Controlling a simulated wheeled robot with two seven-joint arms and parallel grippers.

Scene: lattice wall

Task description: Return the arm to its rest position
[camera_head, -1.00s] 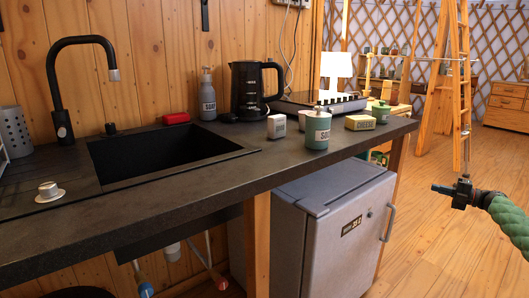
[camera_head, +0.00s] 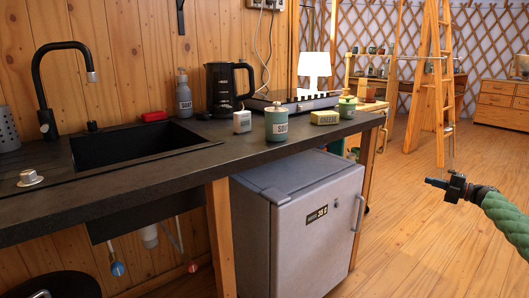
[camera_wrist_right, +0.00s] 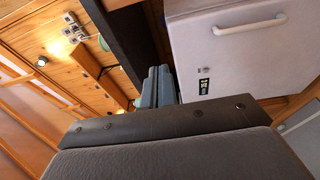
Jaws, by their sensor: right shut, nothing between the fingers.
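My right gripper (camera_head: 436,183) is at the right of the head view, on a green, ribbed arm. It is in the air over the wooden floor, to the right of the small fridge and apart from everything. Its fingers are shut and empty, pointing left. In the right wrist view the shut fingertips (camera_wrist_right: 158,86) show in the middle, beyond the dark gripper body. My left gripper is in neither view.
A dark counter (camera_head: 190,165) with a sink (camera_head: 130,145), kettle (camera_head: 224,88), soap bottle (camera_head: 184,95) and green canister (camera_head: 276,124) stands at the left. A grey fridge (camera_head: 310,225) is below it. A wooden ladder (camera_head: 443,80) stands behind. The floor at right is clear.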

